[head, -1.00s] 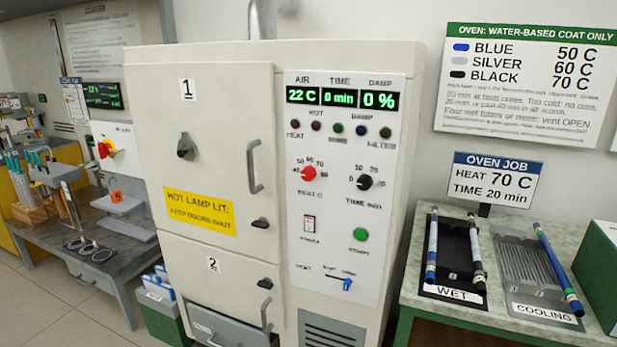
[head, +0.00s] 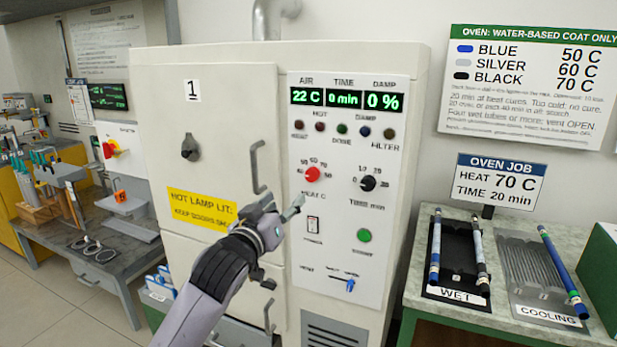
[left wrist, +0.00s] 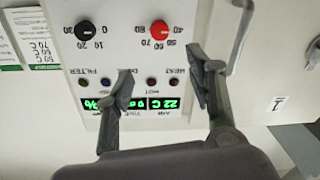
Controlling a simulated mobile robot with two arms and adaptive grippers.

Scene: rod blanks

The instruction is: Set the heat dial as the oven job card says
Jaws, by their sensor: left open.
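The oven job card (head: 499,182) reads heat 70 C, time 20 min. My left gripper (head: 284,207) is open and empty, below and left of the dial in the head view. In the left wrist view, which is upside down, the red dial (left wrist: 160,30) shows beyond the open fingers (left wrist: 160,86), apart from them. My right gripper is not in view.
The black time dial (head: 368,183) is right of the heat dial. The display (head: 346,99) reads 22 C, 0 min, 0 %. A door handle (head: 257,167) stands out left of the panel. A green button (head: 364,235) and blue slider (head: 350,285) are lower.

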